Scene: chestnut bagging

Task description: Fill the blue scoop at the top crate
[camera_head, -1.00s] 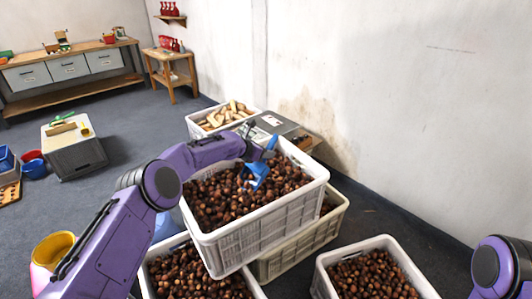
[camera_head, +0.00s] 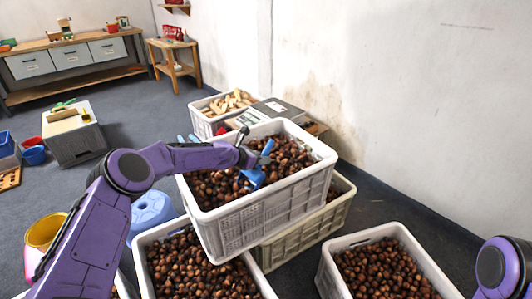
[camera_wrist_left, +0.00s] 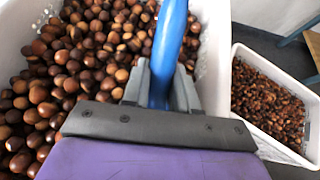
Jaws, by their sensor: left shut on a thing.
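The top crate (camera_head: 225,222) is white and full of brown chestnuts; it sits tilted on the crates below. My left gripper (camera_head: 260,160) is over the chestnuts in the head view, shut on the handle of the blue scoop (camera_head: 256,177). In the left wrist view the blue handle (camera_wrist_left: 168,45) stands between the gripper fingers (camera_wrist_left: 160,88), with chestnuts to its left. The scoop's bowl is low among the chestnuts; how much it holds cannot be told. My right gripper is outside the head view; only a part of that arm shows at the right edge.
White crates of chestnuts stand at the front left (camera_head: 150,240) and front right (camera_head: 335,275). A crate of pale pieces (camera_head: 205,122) stands behind. A yellow-rimmed bucket (camera_head: 30,245) and a blue object (camera_head: 150,212) are on the floor at left. The wall is close behind on the right.

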